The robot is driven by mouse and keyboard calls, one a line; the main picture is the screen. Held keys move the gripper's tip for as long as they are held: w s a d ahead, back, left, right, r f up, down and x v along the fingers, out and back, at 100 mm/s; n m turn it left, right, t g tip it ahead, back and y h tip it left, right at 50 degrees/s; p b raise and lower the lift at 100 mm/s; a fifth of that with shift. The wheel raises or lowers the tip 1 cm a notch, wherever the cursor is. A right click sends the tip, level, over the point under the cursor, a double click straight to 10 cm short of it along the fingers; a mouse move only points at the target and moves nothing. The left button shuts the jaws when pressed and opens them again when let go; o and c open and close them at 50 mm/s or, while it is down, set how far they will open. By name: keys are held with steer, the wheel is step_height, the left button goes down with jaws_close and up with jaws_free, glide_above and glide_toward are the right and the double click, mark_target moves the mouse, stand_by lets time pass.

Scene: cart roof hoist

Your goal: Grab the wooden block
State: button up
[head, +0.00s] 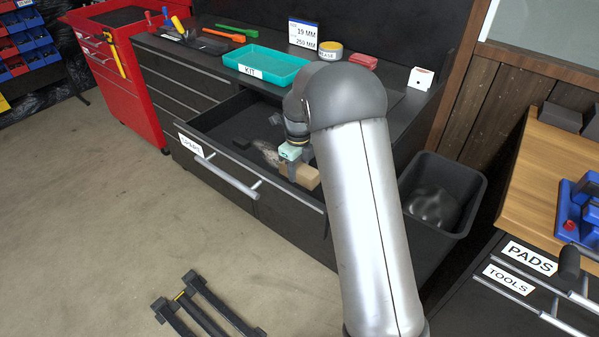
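The wooden block (308,177) is light brown and sits in the open black drawer (215,120), near its front right. My gripper (292,168) points down into the drawer at the block's left part. A grey finger overlaps the block's near side. The far finger is hidden, so I cannot tell whether the fingers are apart from the block or closed on it. My arm covers the area right of the block.
A teal KIT tray (265,64) stands on the counter above. A black bin (445,195) is to the right. A dark metal frame (205,305) lies on the otherwise open floor.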

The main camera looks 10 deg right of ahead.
steer(key=shift+c, duration=1.2)
